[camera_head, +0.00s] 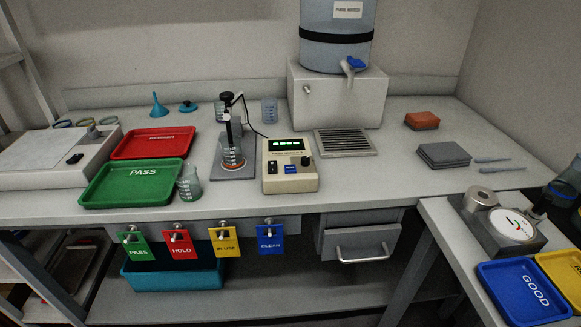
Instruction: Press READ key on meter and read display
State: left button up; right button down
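The meter (290,182) is a cream box with a sloped face, standing on the bench at the middle of the head view. Its dark display (286,145) shows lit green characters, too small to read. The probe reaches into a glass beaker (232,154).
A green PASS tray (100,197), a red tray (180,136) and a small beaker (189,184) stand left of the meter. A drain grille (343,143) and a water dispenser (340,97) are behind right. Hanging tags (270,240) line the front edge.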

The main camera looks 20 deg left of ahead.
pick_arm(q)
grip_shut()
dwell(1.1)
